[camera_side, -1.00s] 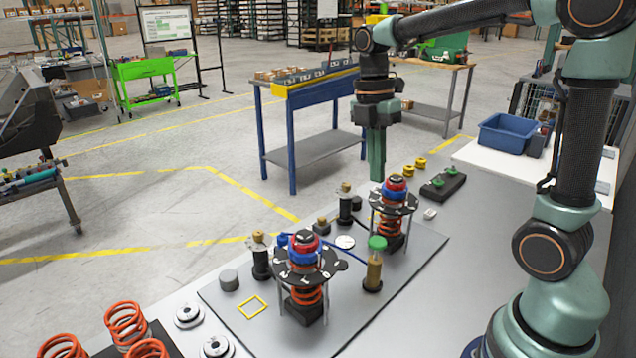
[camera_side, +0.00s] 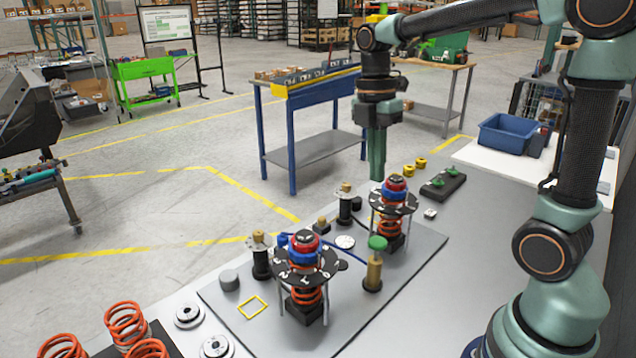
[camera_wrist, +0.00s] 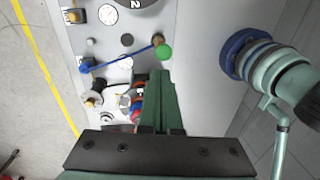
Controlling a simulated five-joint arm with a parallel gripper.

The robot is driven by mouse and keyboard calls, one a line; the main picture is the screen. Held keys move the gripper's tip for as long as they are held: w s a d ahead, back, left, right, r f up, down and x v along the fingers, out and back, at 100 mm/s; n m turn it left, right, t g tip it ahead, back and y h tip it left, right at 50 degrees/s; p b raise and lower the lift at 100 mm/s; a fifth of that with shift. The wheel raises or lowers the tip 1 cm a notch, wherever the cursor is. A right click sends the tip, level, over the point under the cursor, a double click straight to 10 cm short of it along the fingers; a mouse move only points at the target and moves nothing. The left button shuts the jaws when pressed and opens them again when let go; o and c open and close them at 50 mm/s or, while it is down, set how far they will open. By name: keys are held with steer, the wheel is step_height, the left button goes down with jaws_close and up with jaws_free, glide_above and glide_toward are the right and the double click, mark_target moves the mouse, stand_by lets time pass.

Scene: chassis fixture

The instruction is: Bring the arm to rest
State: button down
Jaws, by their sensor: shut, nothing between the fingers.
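My gripper (camera_side: 377,172) points straight down in the side view, its green fingers together with nothing between them. It hangs above the far assembly on the fixture plate (camera_side: 340,335), apart from the table. That far spring assembly (camera_side: 392,205) has a black disc with a red and blue top. In the wrist view my gripper (camera_wrist: 160,75) also shows shut, its fingers partly covering the red and blue parts behind them. A near spring assembly (camera_side: 305,265) of the same kind stands upright on the plate. A green-capped brass post (camera_side: 374,268) stands between the two.
Orange springs (camera_side: 126,322) stand on a dark pad at the front left. A black block with green knobs (camera_side: 443,183) and two yellow pieces (camera_side: 409,170) lie behind the plate. A blue bin (camera_side: 507,133) sits on a white surface at right. The table's right side is bare.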

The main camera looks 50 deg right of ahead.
steer(key=s+a+m+t, duration=0.4)
steer(key=m+t, duration=0.3)
steer(key=m, duration=1)
steer(key=shift+s+a, duration=0.3)
steer(key=shift+a, duration=0.3)
